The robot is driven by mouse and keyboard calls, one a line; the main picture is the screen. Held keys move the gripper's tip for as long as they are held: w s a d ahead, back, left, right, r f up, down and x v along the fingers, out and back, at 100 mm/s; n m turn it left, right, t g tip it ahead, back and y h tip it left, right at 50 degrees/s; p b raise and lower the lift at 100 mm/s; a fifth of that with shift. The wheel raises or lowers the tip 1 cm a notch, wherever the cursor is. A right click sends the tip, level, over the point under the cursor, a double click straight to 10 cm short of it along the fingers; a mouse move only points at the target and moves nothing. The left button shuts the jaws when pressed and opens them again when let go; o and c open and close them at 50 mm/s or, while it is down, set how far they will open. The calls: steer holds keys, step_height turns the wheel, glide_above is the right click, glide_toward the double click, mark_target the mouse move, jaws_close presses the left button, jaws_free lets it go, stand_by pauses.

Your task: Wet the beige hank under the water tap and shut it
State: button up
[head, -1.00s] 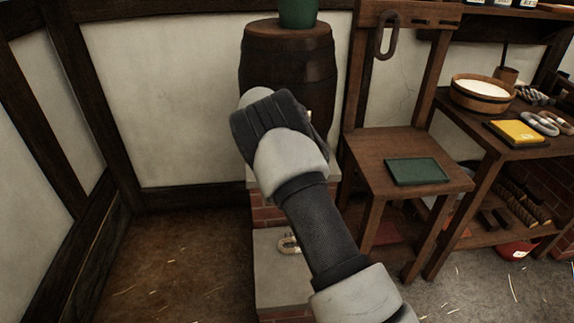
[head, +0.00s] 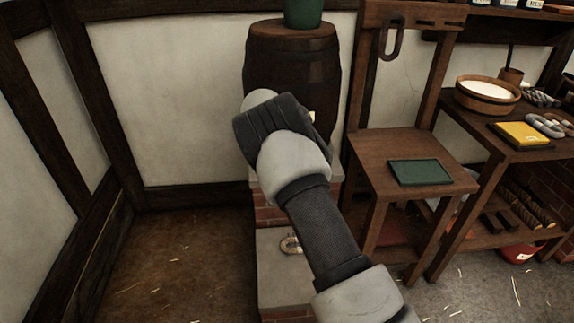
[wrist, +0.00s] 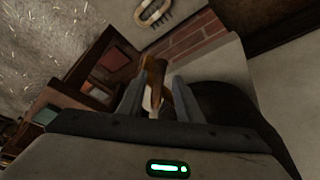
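The beige hank (head: 290,245) lies on the pale stone step below the barrel (head: 290,62). It also shows at the top of the wrist view (wrist: 154,12), below and apart from my gripper. In the head view my arm and wrist cover the barrel's lower front and most of the tap; only a small pale piece (head: 311,117) shows beside my wrist. In the wrist view my gripper (wrist: 158,98) has its two fingers apart. The brown wooden tap (wrist: 153,78), with a pale part, appears between them, with gaps visible. I cannot tell whether water runs.
A green container (head: 303,12) stands on the barrel. To the right is a wooden stand (head: 370,150) with a green tray (head: 420,172). Beyond it a workbench (head: 470,118) holds a white-filled tub (head: 487,92) and a yellow block (head: 522,135). The floor at left is clear.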

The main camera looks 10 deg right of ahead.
steer(key=p+v, duration=0.2)
steer(key=v, duration=1.5)
steer(key=shift+s+r+p, duration=0.15)
steer(key=shift+s+p, duration=0.05)
steer(key=shift+p, duration=0.2)
steer(key=shift+a, duration=0.1)
